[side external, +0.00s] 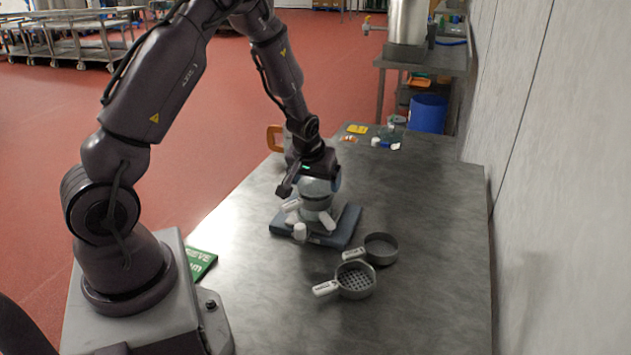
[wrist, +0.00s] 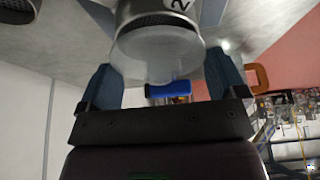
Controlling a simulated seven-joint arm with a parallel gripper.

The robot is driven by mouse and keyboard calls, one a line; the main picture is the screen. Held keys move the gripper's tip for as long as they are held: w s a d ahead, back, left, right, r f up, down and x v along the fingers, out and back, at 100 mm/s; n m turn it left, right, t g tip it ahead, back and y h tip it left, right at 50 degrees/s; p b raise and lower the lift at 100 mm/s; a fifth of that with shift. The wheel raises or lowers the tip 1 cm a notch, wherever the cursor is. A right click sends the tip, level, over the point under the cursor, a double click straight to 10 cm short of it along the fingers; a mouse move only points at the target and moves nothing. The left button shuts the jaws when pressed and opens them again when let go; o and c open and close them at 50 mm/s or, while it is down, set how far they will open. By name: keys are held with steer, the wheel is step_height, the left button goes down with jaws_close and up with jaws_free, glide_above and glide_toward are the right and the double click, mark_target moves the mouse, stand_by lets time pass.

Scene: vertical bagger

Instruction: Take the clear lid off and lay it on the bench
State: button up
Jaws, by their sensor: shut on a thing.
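The clear lid (side external: 316,186) is a round see-through cap at the top of a short round metal stack (side external: 316,204). The stack stands upright on a dark blue-grey base (side external: 348,228) on the bench (side external: 420,200), with white tabs around it. My gripper (side external: 318,176) reaches down over the stack and is shut on the lid. In the wrist view the lid (wrist: 158,58) is between my two blue fingers, and a metal cylinder with a "2" label (wrist: 152,18) lies just beyond it. I cannot tell whether lid and stack touch.
A perforated sieve cup (side external: 356,281) and a plain ring cup (side external: 380,248), both with white handles, lie on the bench in front of the stack. A green sign (side external: 200,263) is near my base. Small items (side external: 357,130) lie at the far end. The bench's right side is clear.

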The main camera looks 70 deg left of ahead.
steer(key=shift+r, duration=0.4)
steer(key=shift+r, duration=1.25)
steer(key=shift+r, duration=0.1)
steer(key=shift+r, duration=0.3)
step_height(320, 180, up, 5)
steer(key=shift+f, duration=0.15)
steer(key=s+a+f+n+g+y, duration=0.1)
steer(key=s+f+n, duration=0.1)
steer(key=s, duration=0.2)
steer(key=s+a+f+n+g, duration=0.1)
steer(key=s+a+f+n, duration=0.1)
steer(key=s+n, duration=0.15)
step_height(320, 180, up, 4)
steer(key=n+g, duration=0.3)
steer(key=n, duration=0.5)
glide_above(225, 232)
steer(key=d, duration=0.1)
steer(key=f, duration=1.9)
steer(key=shift+w, duration=0.25)
steer(key=shift+f, duration=0.1)
